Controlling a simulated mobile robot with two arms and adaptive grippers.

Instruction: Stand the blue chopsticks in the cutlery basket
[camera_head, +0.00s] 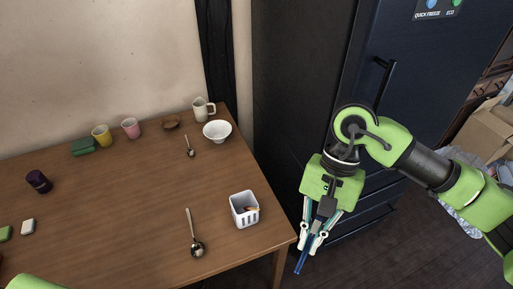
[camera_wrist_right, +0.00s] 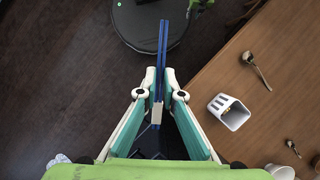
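My right gripper (camera_head: 311,243) is shut on the blue chopsticks (camera_head: 301,263), off the table's right edge. In the right wrist view the blue chopsticks (camera_wrist_right: 162,50) stick out from between the fingertips of the right gripper (camera_wrist_right: 159,97). The white cutlery basket (camera_head: 244,209) stands upright on the table near its right edge, with something orange-brown inside. It also shows in the right wrist view (camera_wrist_right: 229,111), to the right of the gripper and apart from it. At the lower left of the head view is a green part of mine; the left gripper's fingers do not show.
The wooden table (camera_head: 150,215) also holds a ladle (camera_head: 196,245) beside the basket, a spoon (camera_head: 189,147), a white bowl (camera_head: 217,131), a mug (camera_head: 202,108) and several cups and blocks farther left. A dark fridge (camera_head: 400,60) stands behind my right arm.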

